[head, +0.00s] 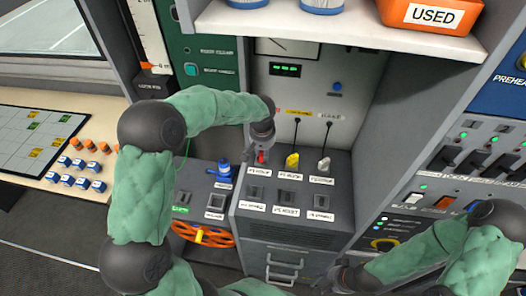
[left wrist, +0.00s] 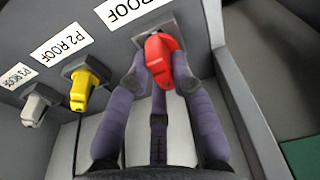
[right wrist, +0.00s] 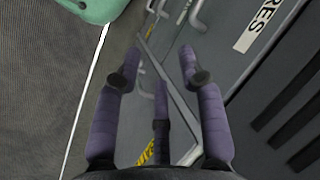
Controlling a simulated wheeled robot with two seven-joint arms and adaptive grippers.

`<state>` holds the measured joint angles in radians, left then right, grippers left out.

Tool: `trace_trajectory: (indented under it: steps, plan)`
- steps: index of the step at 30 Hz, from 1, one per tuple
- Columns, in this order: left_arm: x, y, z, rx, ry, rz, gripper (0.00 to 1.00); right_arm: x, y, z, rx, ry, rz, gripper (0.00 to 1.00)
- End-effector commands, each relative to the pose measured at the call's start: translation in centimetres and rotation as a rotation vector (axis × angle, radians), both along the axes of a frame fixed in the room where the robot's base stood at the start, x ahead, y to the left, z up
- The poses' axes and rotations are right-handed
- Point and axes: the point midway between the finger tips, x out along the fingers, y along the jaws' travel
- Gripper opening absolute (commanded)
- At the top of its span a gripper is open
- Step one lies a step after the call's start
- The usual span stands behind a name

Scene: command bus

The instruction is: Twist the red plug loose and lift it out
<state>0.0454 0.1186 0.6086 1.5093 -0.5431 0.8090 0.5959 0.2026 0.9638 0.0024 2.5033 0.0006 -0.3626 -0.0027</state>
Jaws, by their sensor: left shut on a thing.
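The red plug (left wrist: 160,55) sits at the leftmost P1 ROOF socket, and a bit of it shows in the head view (head: 261,158). My left gripper (left wrist: 163,75) is shut on the red plug, its fingers on both sides of it. In the head view my left gripper (head: 262,140) comes down over the plug from above and hides most of it. My right gripper (right wrist: 160,65) is open and empty, low in front of the grey cabinet; in the head view it is at the bottom (head: 340,270). I cannot tell whether the plug is turned or raised.
A yellow plug (head: 292,162) and a grey plug (head: 323,165) with cables stand right of the red one. A blue valve (head: 222,170) and an orange handwheel (head: 203,235) are to the left. A shelf (head: 340,28) with an orange USED bin (head: 432,14) overhangs the panel.

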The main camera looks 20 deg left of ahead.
Motion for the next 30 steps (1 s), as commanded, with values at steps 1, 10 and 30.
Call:
trace_trajectory:
  steps: [1,10,30]
  plan:
    - [0.0,0.0,0.2,0.000,-0.001,0.000,0.00,0.0,0.0,0.1,0.000,0.000,0.000,0.40]
    - [0.0,0.0,0.7,0.000,-0.001,0.000,0.00,0.0,0.0,0.4,0.000,0.000,0.000,0.40]
    - [0.0,0.0,1.5,0.000,0.000,0.000,0.00,0.0,0.0,0.9,0.000,0.000,0.000,0.40]
